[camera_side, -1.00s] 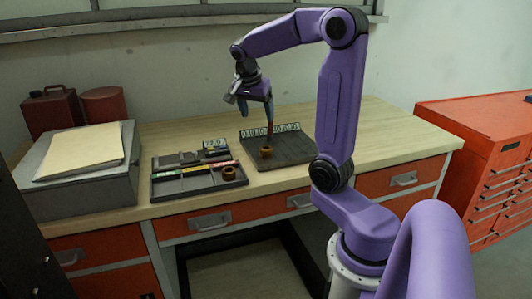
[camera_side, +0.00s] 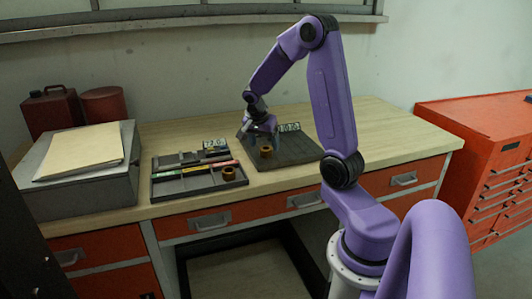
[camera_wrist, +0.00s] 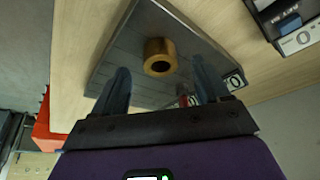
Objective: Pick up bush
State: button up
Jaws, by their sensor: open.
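A brass-coloured bush (camera_side: 265,152) stands on the dark plate (camera_side: 297,154) on the workbench. In the wrist view the bush (camera_wrist: 153,46) shows its dark bore and lies in line with the gap between my fingers, beyond their tips. My gripper (camera_side: 262,138) is low over the plate, just behind the bush in the side view. Its two blue fingers (camera_wrist: 160,72) are apart with nothing held between them. A second brass-coloured bush (camera_side: 229,173) sits at the right front of the dark tray (camera_side: 165,188).
A label strip (camera_side: 290,127) stands along the plate's back edge, partly hidden by my gripper. A small red item (camera_wrist: 183,101) shows near the right finger. A grey box (camera_side: 75,180) with folders stands at left. The bench right of the plate is clear.

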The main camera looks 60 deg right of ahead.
jog(key=shift+x, duration=1.5)
jog(key=c, duration=1.3)
jog(key=shift+r, duration=0.1)
jog(key=shift+r, duration=0.1)
jog(key=shift+r, duration=0.2)
notch_tip(320, 180, up, 3)
jog(key=shift+s+r, duration=0.1)
jog(key=s+a+r, duration=0.5)
jog(key=s+r, duration=0.1)
jog(key=s, duration=0.1)
jog(key=s+a+r, duration=0.3)
jog(key=shift+s+a+r, duration=0.1)
jog(key=shift+s+a, duration=0.2)
jog(key=shift+s, duration=0.1)
